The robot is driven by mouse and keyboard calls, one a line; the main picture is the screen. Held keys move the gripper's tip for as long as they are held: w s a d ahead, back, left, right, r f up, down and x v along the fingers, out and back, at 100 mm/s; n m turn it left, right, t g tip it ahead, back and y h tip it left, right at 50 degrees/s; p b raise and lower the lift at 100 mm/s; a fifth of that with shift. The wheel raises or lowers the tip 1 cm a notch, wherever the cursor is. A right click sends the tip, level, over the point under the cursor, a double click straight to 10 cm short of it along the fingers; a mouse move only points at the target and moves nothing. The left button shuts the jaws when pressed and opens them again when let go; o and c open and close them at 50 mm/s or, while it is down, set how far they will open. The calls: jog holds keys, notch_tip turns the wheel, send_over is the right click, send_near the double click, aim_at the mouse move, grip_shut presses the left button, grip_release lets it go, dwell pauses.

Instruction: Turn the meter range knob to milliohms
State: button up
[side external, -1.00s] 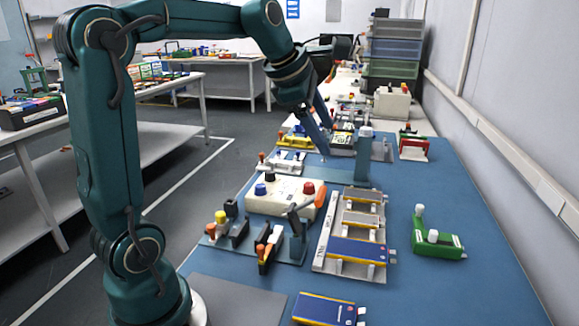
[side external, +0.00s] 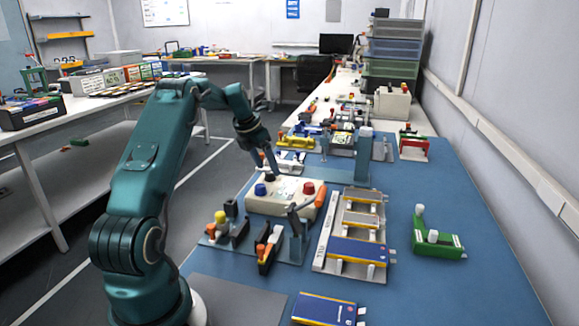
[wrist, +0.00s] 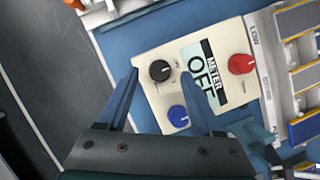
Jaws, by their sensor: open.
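The meter (side external: 283,197) is a cream box on the blue bench; in the wrist view (wrist: 222,113) its label reads "METER" and its display reads "OFF". Its black range knob (wrist: 160,71) has a white pointer mark and sits near the box's upper left corner in that view. A blue knob (wrist: 179,116) and a red knob (wrist: 241,64) are on the same face. My gripper (wrist: 159,79) is open, with one finger on each side of the black knob in the wrist view. In the side view my gripper (side external: 271,168) is over the meter's back left part; contact cannot be told.
A rack of pouch cells (side external: 356,250) lies right of the meter. A fixture with clamps and orange and yellow caps (side external: 262,243) stands in front of it. A green holder (side external: 437,238) stands farther right.

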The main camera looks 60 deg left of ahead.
jog(key=shift+x, duration=1)
grip_shut()
jog(key=shift+a+m+h, duration=0.15)
jog(key=shift+m+h, duration=0.75)
jog(key=shift+m, duration=1.3)
grip_release()
jog(key=shift+r, duration=0.1)
jog(key=shift+v, duration=2.5)
